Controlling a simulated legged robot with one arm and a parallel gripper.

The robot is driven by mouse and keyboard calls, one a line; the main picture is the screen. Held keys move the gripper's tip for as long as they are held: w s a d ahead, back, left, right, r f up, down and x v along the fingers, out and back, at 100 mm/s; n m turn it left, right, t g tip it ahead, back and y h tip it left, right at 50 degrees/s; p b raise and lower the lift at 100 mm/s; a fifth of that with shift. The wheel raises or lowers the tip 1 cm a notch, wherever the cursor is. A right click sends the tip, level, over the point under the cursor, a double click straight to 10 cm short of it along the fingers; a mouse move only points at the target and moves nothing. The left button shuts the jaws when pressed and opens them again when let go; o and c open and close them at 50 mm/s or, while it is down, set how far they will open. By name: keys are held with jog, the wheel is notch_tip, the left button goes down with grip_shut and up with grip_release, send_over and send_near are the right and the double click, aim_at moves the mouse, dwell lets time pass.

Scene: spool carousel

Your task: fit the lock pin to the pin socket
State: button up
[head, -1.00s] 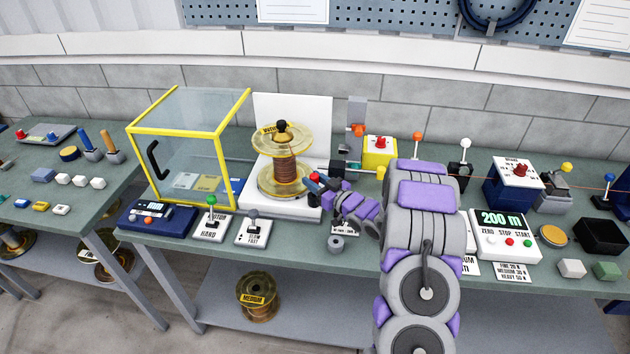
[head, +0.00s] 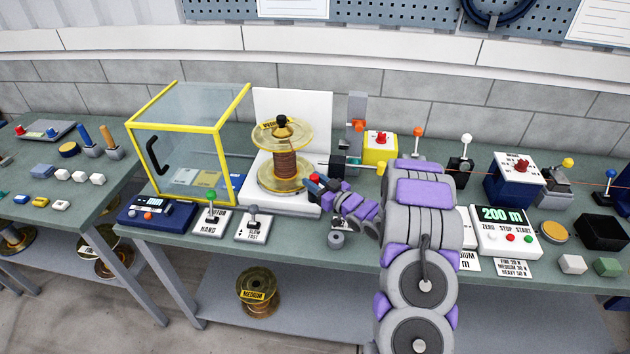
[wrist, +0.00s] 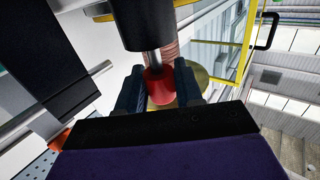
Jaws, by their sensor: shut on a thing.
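The lock pin shows a red head (wrist: 158,88) and a bare metal shank (wrist: 151,62) in the wrist view. My gripper (wrist: 160,92) is shut on the red head, one dark blue finger on each side. The shank meets the end of a black cylinder (wrist: 145,22), which looks like the pin socket; how deep it sits I cannot tell. In the head view my gripper (head: 318,184) is at the front right of the spool (head: 285,165), with a bit of the red head (head: 314,177) showing. A black block (head: 338,166) stands just behind it.
The spool stands on a white base (head: 285,205) with a white back panel. A yellow-framed clear guard (head: 185,130) is to the left. A yellow box with a red button (head: 379,148) stands behind my arm. A small grey ring (head: 337,238) lies in front.

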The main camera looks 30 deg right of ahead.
jog(key=shift+f, duration=0.1)
jog(key=shift+f, duration=0.9)
jog(key=shift+s+a+f, duration=0.1)
jog(key=shift+s+f, duration=0.05)
jog(key=shift+f, duration=0.15)
